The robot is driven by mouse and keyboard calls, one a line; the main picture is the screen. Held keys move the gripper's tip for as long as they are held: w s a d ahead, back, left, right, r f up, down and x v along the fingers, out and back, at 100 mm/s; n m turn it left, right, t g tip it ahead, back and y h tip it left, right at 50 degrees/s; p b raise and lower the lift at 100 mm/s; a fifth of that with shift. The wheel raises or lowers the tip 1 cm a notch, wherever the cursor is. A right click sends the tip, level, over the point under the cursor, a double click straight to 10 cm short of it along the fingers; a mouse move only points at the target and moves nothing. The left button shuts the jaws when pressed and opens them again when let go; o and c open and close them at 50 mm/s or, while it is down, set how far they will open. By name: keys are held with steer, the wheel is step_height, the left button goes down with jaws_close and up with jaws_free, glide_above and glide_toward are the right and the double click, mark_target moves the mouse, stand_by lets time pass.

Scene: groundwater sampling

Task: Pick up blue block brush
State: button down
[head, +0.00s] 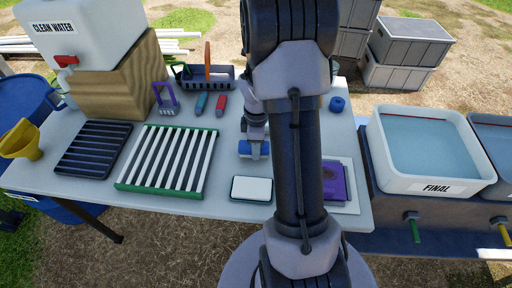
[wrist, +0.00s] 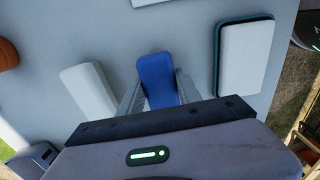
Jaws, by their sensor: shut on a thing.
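The blue block brush (head: 254,150) is at the middle of the table, below my gripper (head: 254,136) in the head view. In the wrist view the blue block brush (wrist: 157,80) lies between the two grey fingers of my gripper (wrist: 158,92), which are shut on its sides. Its underside is hidden, and I cannot tell whether it touches the table or is a little above it. My arm covers part of the table to the right of the brush.
A white pad in a dark-rimmed tray (head: 251,189) lies close in front. A green-and-white rack (head: 168,160) and dark rack (head: 94,149) are left. Blue and red brushes (head: 221,104) lie behind. A purple item (head: 334,182) is right. A FINAL basin (head: 425,150) stands beside the table.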

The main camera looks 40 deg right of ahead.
steer(key=r+p, duration=0.1)
steer(key=s+r+p, duration=0.1)
steer(key=r, duration=0.1)
steer(key=shift+a+r, duration=0.2)
steer(key=shift+r, duration=0.05)
steer(key=s+a+p, duration=0.1)
steer(key=s, duration=0.3)
steer(key=s+a, duration=0.2)
steer(key=s, duration=0.3)
steer(key=s+a+r+p, duration=0.1)
steer(key=s+a, duration=0.1)
steer(key=s, duration=0.3)
steer(key=shift+p, duration=0.35)
